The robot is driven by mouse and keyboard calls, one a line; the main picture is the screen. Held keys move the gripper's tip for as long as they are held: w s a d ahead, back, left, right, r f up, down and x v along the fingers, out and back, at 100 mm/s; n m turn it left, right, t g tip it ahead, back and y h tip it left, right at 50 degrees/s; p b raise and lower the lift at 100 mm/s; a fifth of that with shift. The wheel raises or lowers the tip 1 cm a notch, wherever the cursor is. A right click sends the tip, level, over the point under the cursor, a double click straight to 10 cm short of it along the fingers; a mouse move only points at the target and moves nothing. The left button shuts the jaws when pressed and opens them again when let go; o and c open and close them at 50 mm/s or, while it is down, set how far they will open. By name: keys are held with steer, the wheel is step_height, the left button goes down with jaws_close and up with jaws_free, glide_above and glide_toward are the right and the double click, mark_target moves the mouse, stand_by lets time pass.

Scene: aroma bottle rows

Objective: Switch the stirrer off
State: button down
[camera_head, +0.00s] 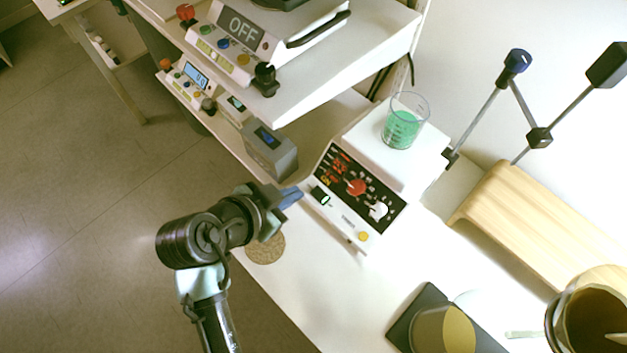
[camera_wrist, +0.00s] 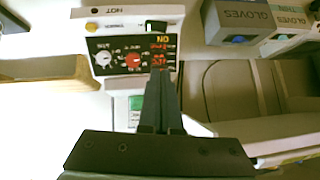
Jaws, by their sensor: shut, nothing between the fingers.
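The stirrer is a white device with a black front panel (camera_head: 350,188), a red knob (camera_head: 355,187), a white knob (camera_head: 378,210) and a lit readout. A rocker switch (camera_head: 320,197) with a green glow sits on its front ledge. A beaker of green liquid (camera_head: 403,128) stands on its plate. My gripper (camera_head: 291,197) is shut and empty, just left of the switch and apparently apart from it. In the wrist view the panel appears upside down, with an orange ON readout (camera_wrist: 162,40) beyond my gripper (camera_wrist: 160,72). The dark rocker switch (camera_wrist: 157,26) is further up.
A shelf above holds a device reading OFF (camera_head: 240,28). Another device with a blue display (camera_head: 190,78) and a grey box (camera_head: 268,150) stand left of the stirrer. A cork disc (camera_head: 266,248) lies below my gripper. A wooden stand (camera_head: 535,215) is at right.

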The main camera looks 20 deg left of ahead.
glide_above(320, 195)
steer(key=s, duration=0.2)
steer(key=f, duration=0.6)
steer(key=shift+w+a+f, duration=0.1)
steer(key=shift+a+f, duration=0.15)
steer(key=shift+a, duration=0.1)
steer(key=f, duration=0.3)
steer(key=shift+w+a+f, duration=0.15)
steer(key=shift+w+f, duration=0.1)
steer(key=shift+w, duration=0.05)
steer(key=shift+f, duration=0.45)
steer(key=shift+a, duration=0.1)
